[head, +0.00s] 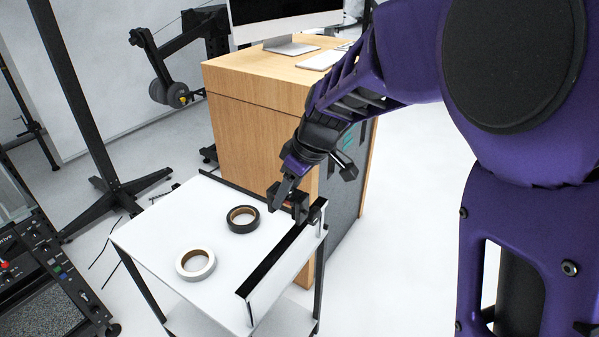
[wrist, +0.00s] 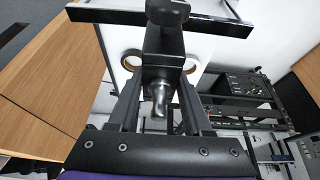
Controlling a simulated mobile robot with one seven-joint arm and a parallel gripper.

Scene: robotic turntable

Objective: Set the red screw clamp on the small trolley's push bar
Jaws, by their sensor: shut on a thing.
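The screw clamp looks black with a silver screw, not red. It shows in the wrist view (wrist: 164,44) between the fingers of my gripper (wrist: 160,82), which is shut on it. In the head view, my gripper (head: 283,192) holds the dark clamp (head: 300,206) at the far right end of the small trolley's push bar (head: 270,264). The push bar also crosses the top of the wrist view (wrist: 100,16), and the clamp overlaps it there. I cannot tell whether clamp and bar touch; my gripper partly hides the spot.
The white trolley top (head: 165,222) carries a black tape roll (head: 232,226) and a white tape roll (head: 184,268). A wooden desk (head: 240,130) with a monitor stands close behind the trolley. Black stands are on the left. The floor to the right is clear.

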